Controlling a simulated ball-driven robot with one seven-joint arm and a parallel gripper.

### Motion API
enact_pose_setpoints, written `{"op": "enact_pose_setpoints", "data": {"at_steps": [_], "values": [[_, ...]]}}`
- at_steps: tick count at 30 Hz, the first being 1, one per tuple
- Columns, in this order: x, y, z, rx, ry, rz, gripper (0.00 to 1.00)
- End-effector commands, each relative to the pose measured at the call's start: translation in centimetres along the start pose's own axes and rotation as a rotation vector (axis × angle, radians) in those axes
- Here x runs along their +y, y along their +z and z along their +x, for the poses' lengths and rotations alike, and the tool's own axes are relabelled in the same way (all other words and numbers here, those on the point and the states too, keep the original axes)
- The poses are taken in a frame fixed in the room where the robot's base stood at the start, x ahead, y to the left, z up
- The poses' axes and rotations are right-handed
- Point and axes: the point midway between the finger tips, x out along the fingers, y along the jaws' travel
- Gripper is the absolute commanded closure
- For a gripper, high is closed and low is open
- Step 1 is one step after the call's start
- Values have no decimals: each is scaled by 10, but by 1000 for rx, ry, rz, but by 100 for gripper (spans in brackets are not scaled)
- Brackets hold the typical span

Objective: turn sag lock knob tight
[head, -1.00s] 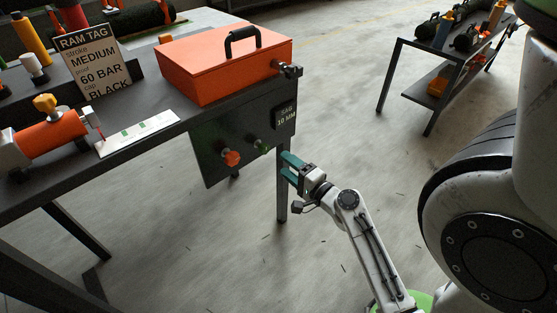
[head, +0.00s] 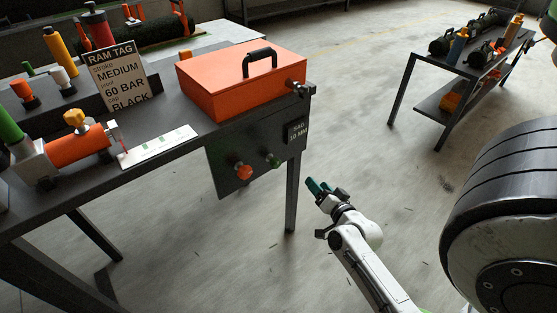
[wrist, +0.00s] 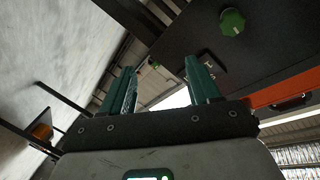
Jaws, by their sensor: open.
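A dark panel (head: 228,172) hangs below the front edge of the table and carries an orange knob (head: 243,172) and a green knob (head: 273,161). I cannot tell which is the sag lock. A small display (head: 297,132) at the panel's upper right reads SAG 10 MM. My gripper (head: 320,186) is open and empty, with teal fingers, to the right of and below the panel, apart from both knobs. In the wrist view the gap between the fingers (wrist: 163,66) is empty. The green knob (wrist: 232,22) shows there at upper right, outside the fingers.
The dark table (head: 187,150) bears an orange box (head: 240,85), a RAM TAG sign (head: 118,75) and an orange cylinder (head: 75,147). A table leg (head: 292,195) stands left of my gripper. A second bench (head: 440,70) stands at the back right. The floor between is clear.

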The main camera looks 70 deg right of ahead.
Motion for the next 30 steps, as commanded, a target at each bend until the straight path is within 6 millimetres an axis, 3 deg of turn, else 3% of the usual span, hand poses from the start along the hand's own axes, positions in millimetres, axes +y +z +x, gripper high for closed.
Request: {"op": "enact_pose_setpoints", "data": {"at_steps": [6,12,20,30], "values": [[-33,-8,0,49,-106,-512,39],[-68,4,-4,75,-249,-807,39],[-82,11,2,85,-303,-891,39],[-98,15,56,85,-302,-887,39]]}}
